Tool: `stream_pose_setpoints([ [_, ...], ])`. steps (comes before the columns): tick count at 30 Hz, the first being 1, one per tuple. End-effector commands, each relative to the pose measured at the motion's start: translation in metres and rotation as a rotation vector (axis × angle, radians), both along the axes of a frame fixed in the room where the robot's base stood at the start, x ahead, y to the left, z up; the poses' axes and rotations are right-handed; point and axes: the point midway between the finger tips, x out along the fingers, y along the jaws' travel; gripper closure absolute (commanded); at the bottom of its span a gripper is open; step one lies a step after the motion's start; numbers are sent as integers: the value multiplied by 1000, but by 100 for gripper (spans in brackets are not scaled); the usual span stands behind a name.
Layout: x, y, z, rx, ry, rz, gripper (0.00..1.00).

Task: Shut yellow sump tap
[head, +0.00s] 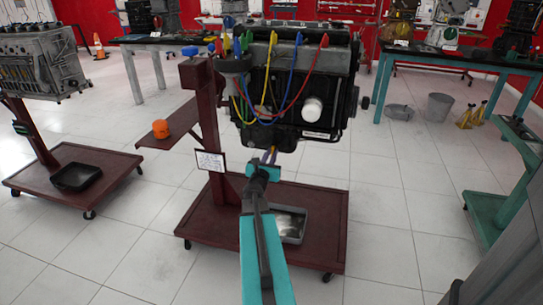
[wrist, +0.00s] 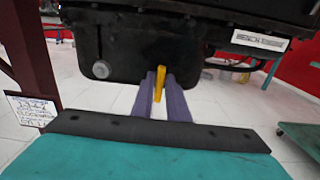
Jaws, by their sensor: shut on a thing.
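The yellow sump tap (wrist: 160,83) shows in the wrist view as an upright yellow handle at the bottom of the black sump (wrist: 130,48). My gripper (wrist: 161,77) reaches in from below, with its purple fingers on either side of the handle and shut on it. In the head view my gripper (head: 269,156) is under the black engine (head: 290,92) on the dark red stand. The fingers and arm mostly hide the tap there, so its fine angle is hard to tell.
A grey drip tray (head: 290,223) lies on the red stand base (head: 215,225) below the engine. A round plug (wrist: 101,69) sits on the sump left of the tap. An orange part (head: 161,129) rests on a side shelf.

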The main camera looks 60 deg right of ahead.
Motion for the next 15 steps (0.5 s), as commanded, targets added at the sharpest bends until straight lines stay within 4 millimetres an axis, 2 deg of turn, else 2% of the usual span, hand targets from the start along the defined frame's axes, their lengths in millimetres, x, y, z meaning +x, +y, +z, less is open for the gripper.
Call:
stream_pose_setpoints([
  [15, -2, 0, -5, 68, -218, 0, 100],
])
